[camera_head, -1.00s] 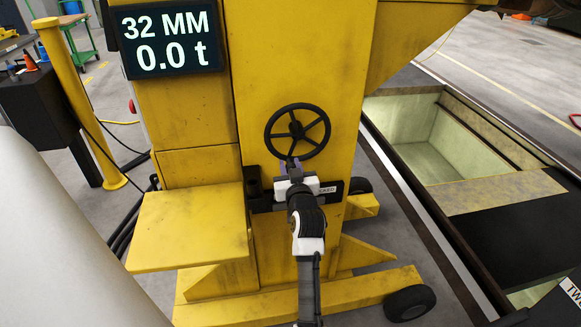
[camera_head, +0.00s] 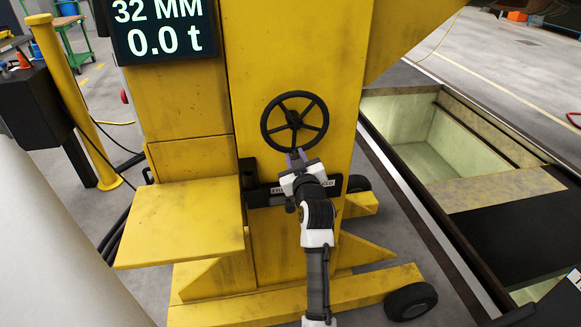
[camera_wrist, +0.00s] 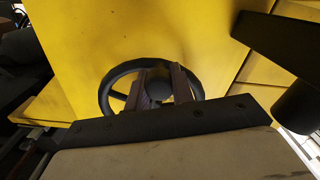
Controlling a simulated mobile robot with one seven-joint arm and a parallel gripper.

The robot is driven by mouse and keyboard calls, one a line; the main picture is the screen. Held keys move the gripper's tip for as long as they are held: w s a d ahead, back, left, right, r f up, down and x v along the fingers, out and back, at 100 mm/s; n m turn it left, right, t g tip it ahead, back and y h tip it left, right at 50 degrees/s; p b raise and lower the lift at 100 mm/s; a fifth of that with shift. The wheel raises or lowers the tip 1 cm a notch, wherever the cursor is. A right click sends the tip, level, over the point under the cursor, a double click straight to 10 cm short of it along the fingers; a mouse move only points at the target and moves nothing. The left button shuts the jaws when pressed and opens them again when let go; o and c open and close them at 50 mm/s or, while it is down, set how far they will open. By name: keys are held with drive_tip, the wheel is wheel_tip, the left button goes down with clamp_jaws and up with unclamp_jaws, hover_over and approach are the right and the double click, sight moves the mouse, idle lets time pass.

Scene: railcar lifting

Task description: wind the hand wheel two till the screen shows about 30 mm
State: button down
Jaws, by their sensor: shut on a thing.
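The black hand wheel (camera_head: 294,121) stands on the front of the yellow column, with spokes and a hub. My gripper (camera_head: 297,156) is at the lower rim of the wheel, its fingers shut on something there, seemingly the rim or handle. In the wrist view the gripper's fingers (camera_wrist: 158,86) stand in front of the wheel (camera_wrist: 110,90) and hide part of it. The screen (camera_head: 162,28) reads 32 MM and 0.0 t; its top edge is cut off by the picture. The label plate behind my gripper is partly hidden.
A yellow shelf (camera_head: 180,228) juts out left of the wheel. A short black post (camera_head: 248,176) stands beside the label plate. The yellow base with black casters (camera_head: 410,301) lies below. An open pit (camera_head: 435,150) is at the right, and a yellow pole (camera_head: 75,100) at the left.

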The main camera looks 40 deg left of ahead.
sight(321, 136)
drive_tip(key=w+d+n+b, duration=0.1)
drive_tip(key=n+b, duration=0.2)
drive_tip(key=w+d+r+n+b, duration=0.1)
drive_tip(key=w+d+n+b, duration=0.1)
drive_tip(key=n+b, duration=0.1)
drive_tip(key=w+d+r+n+b, duration=0.1)
drive_tip(key=w+n+b, duration=0.1)
drive_tip(key=n+b, duration=0.1)
drive_tip(key=shift+d+n+b, duration=0.15)
drive_tip(key=shift+n+b, duration=0.2)
drive_tip(key=shift+n, duration=0.15)
drive_tip(key=shift+w+d+r+n+b, duration=0.25)
drive_tip(key=shift+r+n+b, duration=0.2)
drive_tip(key=shift+n, duration=0.25)
drive_tip(key=shift+w+d+r+n+b, duration=0.1)
drive_tip(key=shift+w+r+n+b, duration=0.1)
drive_tip(key=shift+r+n+b, duration=0.3)
drive_tip(key=c, duration=1.2)
unclamp_jaws()
